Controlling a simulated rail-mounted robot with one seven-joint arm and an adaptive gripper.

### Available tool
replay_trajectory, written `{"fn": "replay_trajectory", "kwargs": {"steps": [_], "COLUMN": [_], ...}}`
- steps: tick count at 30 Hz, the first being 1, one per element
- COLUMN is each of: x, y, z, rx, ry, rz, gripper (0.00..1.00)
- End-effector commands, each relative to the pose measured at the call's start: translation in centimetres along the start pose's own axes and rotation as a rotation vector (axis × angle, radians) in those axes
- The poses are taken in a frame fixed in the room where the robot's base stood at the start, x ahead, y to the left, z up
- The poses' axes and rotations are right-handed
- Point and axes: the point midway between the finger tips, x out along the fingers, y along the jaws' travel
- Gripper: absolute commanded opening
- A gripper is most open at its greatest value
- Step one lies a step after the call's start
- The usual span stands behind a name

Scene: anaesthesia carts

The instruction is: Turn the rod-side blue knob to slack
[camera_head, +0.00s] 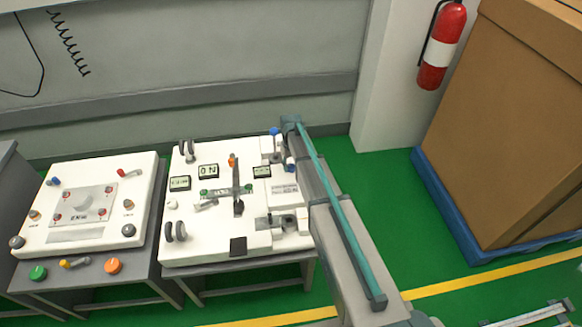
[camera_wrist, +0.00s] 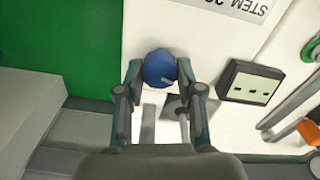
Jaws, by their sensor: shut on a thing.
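A round blue knob (camera_wrist: 158,66) with a small pale mark stands on the white panel. My gripper (camera_wrist: 160,72) is around it in the wrist view, with one finger on each side, shut on it. In the head view a blue knob (camera_head: 290,165) shows beside my arm at the panel's right side, and my fingers are hard to make out there. A second blue knob (camera_head: 275,131) is at the panel's back right corner. I cannot read any marking that tells which knob is rod-side.
A "STEM" label (camera_wrist: 235,8) and a dark display box (camera_wrist: 250,82) lie close to my right finger. Another white panel (camera_head: 120,170) stands left.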

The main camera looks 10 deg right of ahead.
Motion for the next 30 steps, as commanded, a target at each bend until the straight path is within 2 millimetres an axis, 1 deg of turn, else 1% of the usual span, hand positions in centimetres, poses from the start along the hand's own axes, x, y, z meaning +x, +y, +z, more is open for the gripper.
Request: {"fn": "replay_trajectory", "kwargs": {"steps": [6,13,21,30], "x": [0.06,0.03,-0.01,-0.03], "y": [-0.02,-0.03,-0.03,-0.04], "z": [-0.01,-0.01,-0.01,-0.01], "rx": [-0.170,-0.289,-0.346,-0.350], "ry": [0.000,0.000,0.000,0.000], "rz": [0.000,0.000,0.000,0.000], "gripper": [0.02,0.02,0.02,0.02]}}
